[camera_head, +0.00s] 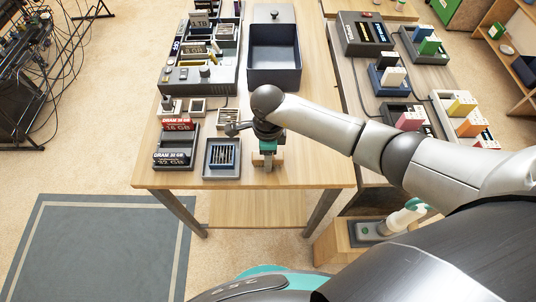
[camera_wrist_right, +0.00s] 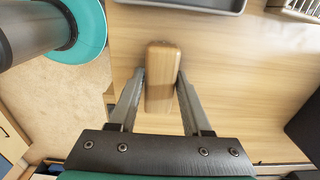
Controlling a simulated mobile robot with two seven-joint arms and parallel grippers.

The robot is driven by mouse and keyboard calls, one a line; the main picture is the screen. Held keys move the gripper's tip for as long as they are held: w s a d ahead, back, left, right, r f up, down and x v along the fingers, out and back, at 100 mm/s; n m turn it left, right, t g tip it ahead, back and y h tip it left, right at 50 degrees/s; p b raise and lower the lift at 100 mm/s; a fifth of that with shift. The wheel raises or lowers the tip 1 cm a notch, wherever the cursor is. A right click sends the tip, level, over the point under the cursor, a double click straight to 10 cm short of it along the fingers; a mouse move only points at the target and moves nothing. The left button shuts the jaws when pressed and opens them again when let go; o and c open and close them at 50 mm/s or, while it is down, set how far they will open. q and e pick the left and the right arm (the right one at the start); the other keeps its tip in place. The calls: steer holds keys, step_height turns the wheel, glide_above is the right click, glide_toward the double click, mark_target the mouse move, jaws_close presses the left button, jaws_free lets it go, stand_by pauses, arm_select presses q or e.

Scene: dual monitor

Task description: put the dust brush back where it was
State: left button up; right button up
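The dust brush shows in the right wrist view as a plain wooden block-like handle (camera_wrist_right: 161,78) between my two grey fingers; bristles are not visible there. My right gripper (camera_wrist_right: 161,74) has a finger against each side of it, with no clear gap at the tips, so it looks shut on it. In the head view my right gripper (camera_head: 267,163) points down over the front edge of the wooden table, and a bit of wood shows beside the fingers. I cannot tell whether the brush touches the tabletop. My left gripper is not in view.
A dark tray with a slotted part (camera_head: 222,158) stands just left of the gripper. A DRAM rack (camera_head: 175,145) is further left, a large dark bin (camera_head: 274,75) behind. A second table (camera_head: 420,75) on the right holds colourful blocks. A white-handled tool (camera_head: 402,217) stands low at right.

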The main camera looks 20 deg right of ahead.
steer(key=o, duration=0.3)
steer(key=shift+r, duration=0.2)
step_height(320, 180, up, 12)
steer(key=shift+p, duration=1.2)
